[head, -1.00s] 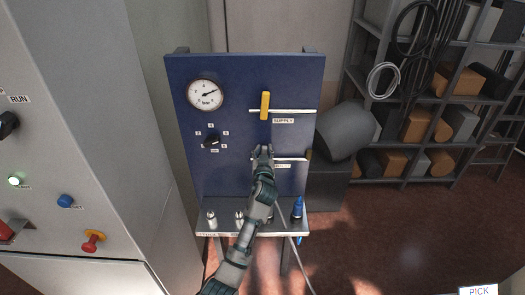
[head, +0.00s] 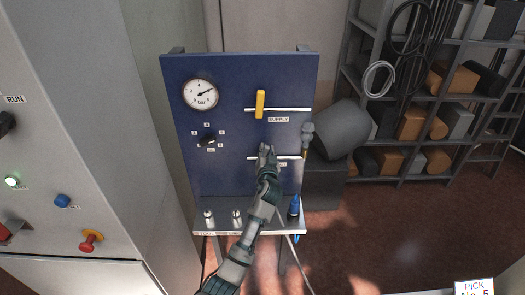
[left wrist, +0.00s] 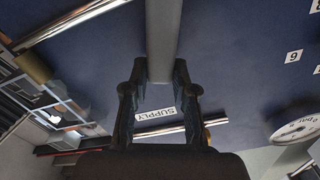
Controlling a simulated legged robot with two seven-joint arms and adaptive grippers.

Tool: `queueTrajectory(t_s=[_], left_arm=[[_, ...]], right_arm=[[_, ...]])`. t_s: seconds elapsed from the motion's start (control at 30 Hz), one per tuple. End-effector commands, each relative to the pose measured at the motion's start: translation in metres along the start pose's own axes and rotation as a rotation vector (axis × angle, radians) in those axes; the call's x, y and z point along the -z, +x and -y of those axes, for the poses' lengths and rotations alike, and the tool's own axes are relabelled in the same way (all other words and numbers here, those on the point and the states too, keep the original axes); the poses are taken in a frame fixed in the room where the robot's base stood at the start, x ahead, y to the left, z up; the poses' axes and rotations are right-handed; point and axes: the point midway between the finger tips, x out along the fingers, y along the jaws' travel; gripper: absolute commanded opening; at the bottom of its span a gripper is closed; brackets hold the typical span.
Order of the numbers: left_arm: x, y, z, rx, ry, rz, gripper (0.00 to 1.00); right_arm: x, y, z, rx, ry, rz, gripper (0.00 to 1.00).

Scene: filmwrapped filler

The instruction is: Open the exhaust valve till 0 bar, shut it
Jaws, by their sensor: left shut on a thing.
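My left gripper (head: 267,150) is at the lower pipe (head: 290,157) of the blue panel (head: 225,110). It is shut on a grey lever (left wrist: 163,40), which stands between the fingers in the left wrist view and runs at an angle across the pipe. The label beside this lever is mostly hidden by the gripper. The round pressure gauge (head: 200,93) has its needle pointing up and right; its figures are too small to read. A small grey shape (head: 307,133) shows above the brass-coloured end of the lower pipe. My right gripper is not in view.
The upper pipe has a yellow lever (head: 260,104) standing upright and a SUPPLY label (head: 278,119). A black selector knob (head: 207,142) sits below the gauge. Fittings and a blue connector (head: 294,205) stand on the panel's ledge. A grey cabinet (head: 110,150) flanks it left.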

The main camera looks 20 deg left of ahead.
Motion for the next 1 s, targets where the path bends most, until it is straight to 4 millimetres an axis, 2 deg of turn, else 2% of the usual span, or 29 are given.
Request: queueTrajectory(t_s=[0.03, 0.27, 0.7, 1.0], left_arm=[[0.007, 0.0, -0.002, 0.002, 0.044, -0.014, 0.0], [0.005, 0.0, -0.02, 0.002, 0.265, -0.016, 0.0], [-0.009, 0.0, -0.049, 0.004, 0.681, -0.017, 0.0], [-0.022, 0.0, -0.062, 0.006, 0.92, -0.018, 0.0]], right_arm=[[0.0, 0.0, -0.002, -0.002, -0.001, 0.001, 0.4], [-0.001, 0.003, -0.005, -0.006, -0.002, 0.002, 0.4], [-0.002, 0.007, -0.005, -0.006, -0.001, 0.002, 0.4], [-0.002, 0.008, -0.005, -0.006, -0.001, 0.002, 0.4]])
